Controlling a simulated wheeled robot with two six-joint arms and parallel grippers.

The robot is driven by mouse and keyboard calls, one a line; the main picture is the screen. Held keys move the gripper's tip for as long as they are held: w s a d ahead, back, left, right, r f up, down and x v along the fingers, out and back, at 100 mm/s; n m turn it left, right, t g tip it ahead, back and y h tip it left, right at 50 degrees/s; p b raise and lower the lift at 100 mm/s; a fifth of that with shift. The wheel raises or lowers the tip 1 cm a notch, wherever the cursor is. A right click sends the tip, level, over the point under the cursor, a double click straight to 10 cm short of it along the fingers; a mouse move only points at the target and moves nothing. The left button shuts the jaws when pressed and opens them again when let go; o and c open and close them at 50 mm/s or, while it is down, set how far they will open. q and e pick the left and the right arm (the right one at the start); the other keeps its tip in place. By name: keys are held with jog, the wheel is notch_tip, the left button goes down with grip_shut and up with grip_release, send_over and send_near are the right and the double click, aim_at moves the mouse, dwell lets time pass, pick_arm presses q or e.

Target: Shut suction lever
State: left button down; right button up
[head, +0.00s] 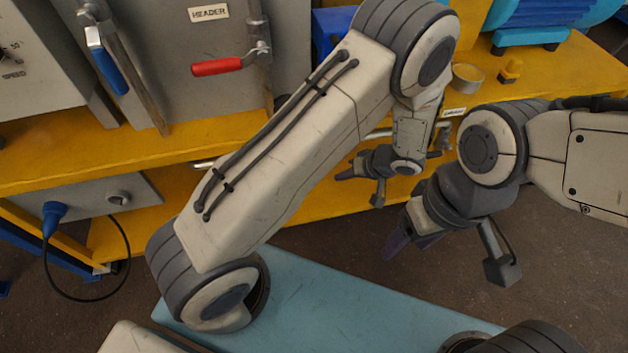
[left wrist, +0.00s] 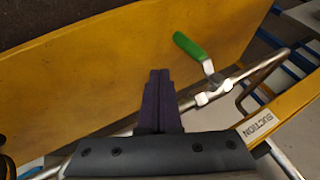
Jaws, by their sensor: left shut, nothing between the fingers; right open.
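In the left wrist view the suction lever has a green handle (left wrist: 192,46) on a pale metal valve body (left wrist: 206,96). The handle points up and left, across the line of the metal pipe (left wrist: 262,68). A label reading SUCTION (left wrist: 259,123) is to the right of the valve. My left gripper (left wrist: 160,76) is shut and empty, left of the handle and apart from it in the picture. In the head view my left gripper (head: 342,175) is in front of the yellow bench. The green handle cannot be made out there. My right gripper (head: 392,246) is open over the floor.
A red lever (head: 218,67) and a blue lever (head: 108,68) are on the grey panel marked HEADER. A yellow bench (head: 560,85) carries a blue motor (head: 535,14) and a small pale cup (head: 467,77). A blue plug with a black cable (head: 54,212) is at lower left.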

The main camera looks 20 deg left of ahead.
pick_arm(q)
jog(key=a+f+b, duration=0.2)
jog(key=a+f, duration=0.5)
jog(key=a, duration=0.1)
jog(key=shift+s+a, duration=0.15)
pick_arm(e)
notch_tip(320, 180, down, 2)
jog(key=shift+f, duration=0.25)
